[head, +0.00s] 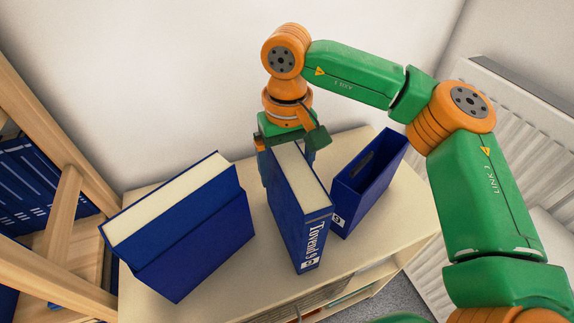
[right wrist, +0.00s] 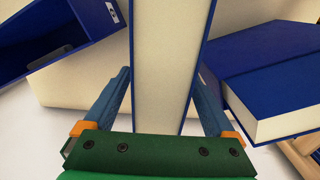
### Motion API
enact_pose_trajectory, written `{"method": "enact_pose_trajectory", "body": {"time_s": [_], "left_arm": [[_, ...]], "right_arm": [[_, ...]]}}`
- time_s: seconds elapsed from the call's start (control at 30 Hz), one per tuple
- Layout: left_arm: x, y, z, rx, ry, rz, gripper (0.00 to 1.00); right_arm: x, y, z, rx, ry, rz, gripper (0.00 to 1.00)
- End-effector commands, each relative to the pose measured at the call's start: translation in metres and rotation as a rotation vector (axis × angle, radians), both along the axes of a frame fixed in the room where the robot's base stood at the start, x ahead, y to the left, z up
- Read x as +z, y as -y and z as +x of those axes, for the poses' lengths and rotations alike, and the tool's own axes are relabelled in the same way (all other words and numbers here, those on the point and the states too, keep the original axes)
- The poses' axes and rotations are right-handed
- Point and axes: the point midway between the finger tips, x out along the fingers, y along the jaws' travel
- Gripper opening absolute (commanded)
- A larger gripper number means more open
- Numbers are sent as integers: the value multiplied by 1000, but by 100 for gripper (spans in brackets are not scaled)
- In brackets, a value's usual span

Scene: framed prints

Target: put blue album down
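A blue album (head: 296,215) with cream page edges and white spine lettering stands roughly upright over the middle of the cabinet top (head: 290,283). My right gripper (head: 287,152) comes down on its far end from above, one finger on each side. In the right wrist view the fingers lie against both covers of the album (right wrist: 168,60), so the gripper is shut on it. The album's lower end is close to the cabinet top; I cannot tell whether it touches. My left gripper is not in view.
An open, seemingly empty blue slipcase (head: 375,180) stands to the right, close to the held album. A thick blue album (head: 190,225) in a case stands to the left. A wooden shelf (head: 52,165) with blue volumes is at far left; a radiator (head: 515,105) is at right.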

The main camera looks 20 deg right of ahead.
Motion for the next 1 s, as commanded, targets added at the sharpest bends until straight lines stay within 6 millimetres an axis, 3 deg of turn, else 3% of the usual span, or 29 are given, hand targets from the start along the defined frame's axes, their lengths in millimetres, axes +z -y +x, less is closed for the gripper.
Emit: {"method": "enact_pose_trajectory", "body": {"time_s": [0.17,0.37,0.6,1.0], "left_arm": [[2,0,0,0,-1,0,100],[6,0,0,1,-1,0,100],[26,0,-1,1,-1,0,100],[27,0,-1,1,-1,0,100]], "right_arm": [[13,0,1,-1,2,0,90],[64,-1,0,0,4,1,90],[117,0,0,0,1,-2,90],[123,0,0,0,0,0,90]]}}
